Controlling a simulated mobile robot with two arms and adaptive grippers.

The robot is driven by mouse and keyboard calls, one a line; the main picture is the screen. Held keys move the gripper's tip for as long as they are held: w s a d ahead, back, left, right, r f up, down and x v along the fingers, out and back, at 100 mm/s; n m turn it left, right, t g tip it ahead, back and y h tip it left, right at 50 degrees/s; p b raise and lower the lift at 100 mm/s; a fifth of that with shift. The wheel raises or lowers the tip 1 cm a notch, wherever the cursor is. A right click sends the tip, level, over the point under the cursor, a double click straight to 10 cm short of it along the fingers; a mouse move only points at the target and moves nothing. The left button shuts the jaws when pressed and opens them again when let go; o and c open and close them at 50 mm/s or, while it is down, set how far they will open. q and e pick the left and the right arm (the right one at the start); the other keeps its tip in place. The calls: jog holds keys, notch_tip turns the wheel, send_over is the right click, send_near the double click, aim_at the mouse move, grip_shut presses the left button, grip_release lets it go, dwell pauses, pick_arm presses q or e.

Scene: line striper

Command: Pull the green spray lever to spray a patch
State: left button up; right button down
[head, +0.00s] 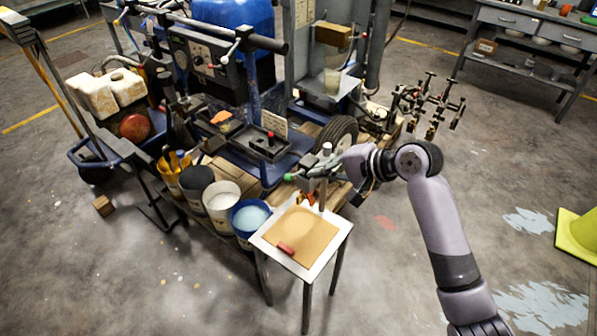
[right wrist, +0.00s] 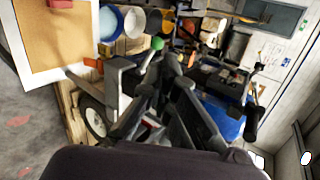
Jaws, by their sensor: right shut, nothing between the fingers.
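The green lever knob (head: 289,177) sits on the near side of the striper, above the wooden planks. It also shows as a round green ball in the right wrist view (right wrist: 157,42). My right gripper (head: 312,180) reaches in from the right, with its fingers close to the knob. In the right wrist view its dark fingers (right wrist: 172,60) are together and empty, the knob just past their tips. I cannot tell whether they touch it. A tan patch board (head: 298,234) lies on a white-topped stand below. My left gripper is out of view.
A red block (head: 286,249) lies on the board. Blue, white and yellow buckets (head: 250,216) stand left of the stand. The striper's wheel (head: 338,134) and a rack of clamps (head: 430,100) are behind my arm. Floor at right is open, with a yellow cone (head: 577,238).

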aim_at(290, 180)
jog(key=p+x, duration=0.1)
jog(key=x, duration=0.5)
jog(key=shift+w+a, duration=0.1)
jog(key=shift+a, duration=0.05)
jog(key=shift+w+a+f, duration=0.3)
jog(key=shift+a+f, duration=0.1)
jog(key=shift+f, duration=0.1)
jog(key=shift+s+a+f+n+t+h+p, duration=0.15)
jog(key=shift+s+f+n+t+h+p, duration=0.2)
jog(key=shift+p, duration=0.25)
jog(key=shift+s+a+f+n+t+p, duration=0.1)
jog(key=shift+f+n+t+p, duration=0.05)
jog(key=shift+n+t+p, duration=0.15)
jog(key=shift+s+a+f+n+t+h+p, duration=0.1)
jog(key=shift+s+f+n+t+h+p, duration=0.1)
jog(key=shift+f+n+t+h, duration=0.4)
jog(key=shift+s+a+f+n+t+h+p, duration=0.15)
jog(key=shift+f+n+t, duration=0.5)
jog(key=shift+f, duration=0.4)
jog(key=shift+s+a+f+n+t+h+p, duration=0.1)
jog(key=shift+s+f+n+t+h+p, duration=0.1)
jog(key=shift+f+n+t+h, duration=0.45)
jog(key=shift+f+y, duration=0.1)
jog(key=shift+y, duration=0.15)
